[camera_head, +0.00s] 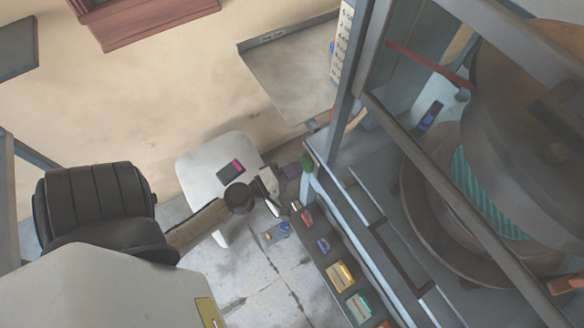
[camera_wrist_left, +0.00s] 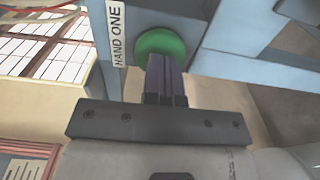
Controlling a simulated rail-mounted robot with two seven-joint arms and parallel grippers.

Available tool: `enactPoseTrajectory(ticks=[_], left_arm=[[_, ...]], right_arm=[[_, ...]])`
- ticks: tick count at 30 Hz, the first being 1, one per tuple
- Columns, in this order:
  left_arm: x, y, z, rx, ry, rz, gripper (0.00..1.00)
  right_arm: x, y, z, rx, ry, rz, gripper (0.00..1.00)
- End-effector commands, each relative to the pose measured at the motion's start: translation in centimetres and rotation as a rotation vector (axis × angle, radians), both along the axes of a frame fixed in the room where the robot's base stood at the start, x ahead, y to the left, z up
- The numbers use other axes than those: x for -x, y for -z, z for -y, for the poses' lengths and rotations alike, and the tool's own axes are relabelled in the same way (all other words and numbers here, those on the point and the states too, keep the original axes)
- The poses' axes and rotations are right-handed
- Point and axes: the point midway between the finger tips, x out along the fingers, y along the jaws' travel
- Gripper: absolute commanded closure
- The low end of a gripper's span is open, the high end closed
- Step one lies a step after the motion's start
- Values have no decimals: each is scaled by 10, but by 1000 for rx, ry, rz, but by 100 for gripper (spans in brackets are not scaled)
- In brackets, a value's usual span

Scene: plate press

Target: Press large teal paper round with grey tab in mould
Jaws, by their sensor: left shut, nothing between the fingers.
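A teal ribbed surface (camera_head: 485,195), likely the paper round, shows between the press's upper metal block (camera_head: 525,110) and lower round mould (camera_head: 440,235). I cannot make out a grey tab. My left gripper (camera_head: 300,166) is shut and empty at a green button (camera_head: 308,162) on the press frame's near left post. In the left wrist view its closed dark fingers (camera_wrist_left: 164,65) point at the green button (camera_wrist_left: 160,44), beside a label reading HAND ONE (camera_wrist_left: 117,33). The fingertips overlap the button; I cannot tell if it is pushed in. My right gripper is out of view.
Metal bars of the press frame (camera_head: 450,180) stand in front of the mould. A ledge (camera_head: 335,265) with several coloured items runs along its front. A grey tray-like panel (camera_head: 290,75) is behind.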

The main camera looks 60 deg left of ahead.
Motion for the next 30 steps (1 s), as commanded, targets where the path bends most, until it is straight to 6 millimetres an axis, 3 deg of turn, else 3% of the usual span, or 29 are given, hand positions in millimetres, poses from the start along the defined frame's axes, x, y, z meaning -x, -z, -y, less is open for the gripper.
enactPoseTrajectory(ticks=[8, 30], left_arm=[[-7, 0, 0, -1, 0, 0, 100], [-2, 0, 0, -1, 0, 0, 100]], right_arm=[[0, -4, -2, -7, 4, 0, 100], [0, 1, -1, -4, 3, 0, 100]])
